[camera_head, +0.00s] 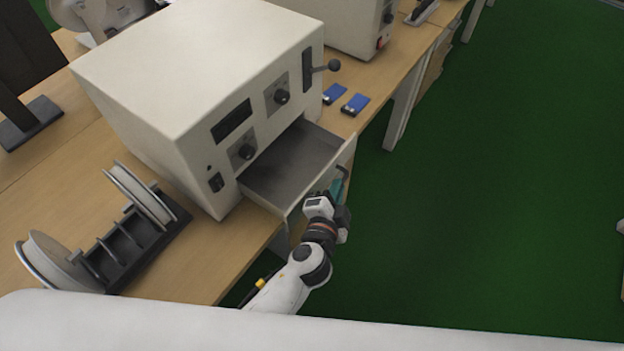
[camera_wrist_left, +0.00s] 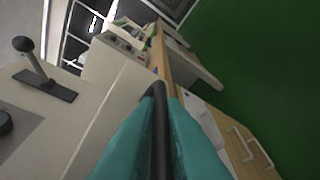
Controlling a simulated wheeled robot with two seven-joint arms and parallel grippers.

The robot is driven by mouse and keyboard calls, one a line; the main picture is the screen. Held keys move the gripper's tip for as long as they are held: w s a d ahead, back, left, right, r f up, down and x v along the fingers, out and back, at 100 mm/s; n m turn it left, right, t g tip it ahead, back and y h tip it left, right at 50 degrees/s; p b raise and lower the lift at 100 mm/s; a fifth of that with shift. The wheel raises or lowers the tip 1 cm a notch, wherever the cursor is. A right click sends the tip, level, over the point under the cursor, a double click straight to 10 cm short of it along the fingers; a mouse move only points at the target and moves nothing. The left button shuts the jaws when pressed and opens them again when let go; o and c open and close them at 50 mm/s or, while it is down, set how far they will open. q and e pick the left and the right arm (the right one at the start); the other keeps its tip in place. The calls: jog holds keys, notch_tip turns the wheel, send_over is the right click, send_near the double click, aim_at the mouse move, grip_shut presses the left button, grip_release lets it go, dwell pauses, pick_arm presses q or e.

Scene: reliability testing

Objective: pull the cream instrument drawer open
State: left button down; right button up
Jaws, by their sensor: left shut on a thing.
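The cream instrument (camera_head: 190,75) stands on the wooden bench, and its drawer (camera_head: 292,165) is pulled well out at the lower front, showing an empty grey inside. My left gripper (camera_head: 338,190) is at the drawer's front, shut on the dark bar handle (camera_head: 343,176). In the left wrist view the teal fingers (camera_wrist_left: 160,135) close on both sides of the black handle (camera_wrist_left: 159,125). The fingers hide part of the handle. My right gripper is not in view.
Two blue items (camera_head: 355,103) lie on the bench beside the instrument. A spool rack (camera_head: 125,235) stands at the front left. A lever with a dark knob (camera_head: 333,65) sticks out above the drawer. Green floor (camera_head: 480,200) to the right is clear.

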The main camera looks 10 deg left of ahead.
pick_arm(q)
jog(key=shift+s+d+f, duration=0.1)
jog(key=shift+s+d, duration=0.25)
jog(key=shift+d, duration=0.15)
jog(key=c, duration=1.5)
grip_release()
jog(key=b+v, duration=0.2)
jog(key=v, duration=1)
